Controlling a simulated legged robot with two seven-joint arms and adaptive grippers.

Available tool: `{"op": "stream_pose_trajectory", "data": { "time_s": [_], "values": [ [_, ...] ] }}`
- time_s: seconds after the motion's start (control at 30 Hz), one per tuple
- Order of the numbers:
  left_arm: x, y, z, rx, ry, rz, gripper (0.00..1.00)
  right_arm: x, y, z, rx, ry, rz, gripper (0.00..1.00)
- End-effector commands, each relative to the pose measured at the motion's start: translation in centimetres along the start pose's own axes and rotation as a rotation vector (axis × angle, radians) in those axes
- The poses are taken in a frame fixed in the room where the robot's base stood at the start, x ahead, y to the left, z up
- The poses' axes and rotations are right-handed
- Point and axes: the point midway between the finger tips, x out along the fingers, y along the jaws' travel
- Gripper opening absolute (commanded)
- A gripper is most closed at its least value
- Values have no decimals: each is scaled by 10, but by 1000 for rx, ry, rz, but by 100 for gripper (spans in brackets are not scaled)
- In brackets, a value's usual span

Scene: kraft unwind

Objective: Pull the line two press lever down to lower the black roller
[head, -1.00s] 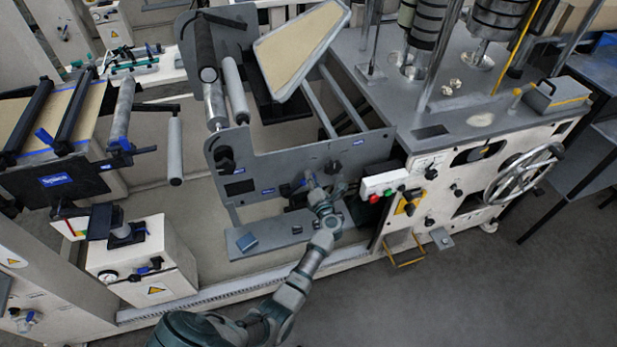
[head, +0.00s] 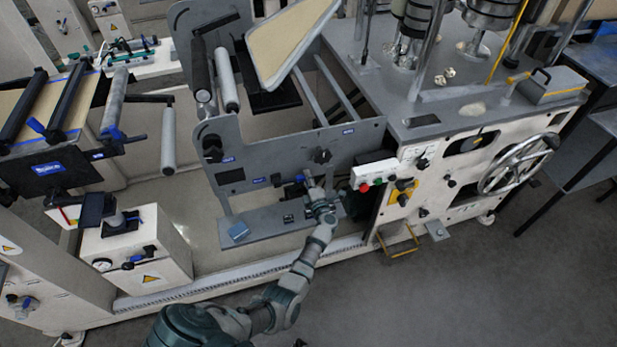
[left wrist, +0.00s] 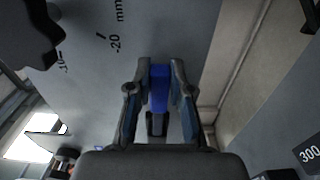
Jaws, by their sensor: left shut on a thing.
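The line two press lever is a short blue handle (head: 302,179) low on the grey side plate (head: 285,155). My left gripper (head: 311,187) is shut on it. The left wrist view shows the blue handle (left wrist: 158,88) between both fingers of my left gripper (left wrist: 159,95), with a dark part at its near end. The black roller (head: 199,65) is at the upper left of the side plate, beside a light grey roller (head: 228,80) and close above a shiny metal roller end (head: 206,103). Whether they touch is hard to tell. My right gripper is not in view.
A white box (head: 374,171) with red and green buttons is right of my gripper. A black knob (head: 322,156) sits above the lever. The floor at front right is clear.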

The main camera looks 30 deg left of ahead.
Motion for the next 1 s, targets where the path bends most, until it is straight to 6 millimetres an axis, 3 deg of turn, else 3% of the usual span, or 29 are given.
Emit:
{"op": "stream_pose_trajectory", "data": {
  "time_s": [0.47,0.5,0.57,0.87,1.0],
  "values": [
    [-3,-9,2,22,-7,-12,0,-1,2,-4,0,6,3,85],
    [-3,-9,2,22,-7,-12,30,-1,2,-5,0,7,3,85],
    [-3,-9,2,21,-7,-12,45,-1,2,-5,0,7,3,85],
    [-3,-4,1,17,-5,-5,46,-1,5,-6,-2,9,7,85],
    [-16,-6,2,15,-6,-7,46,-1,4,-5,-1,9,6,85]
  ]
}}
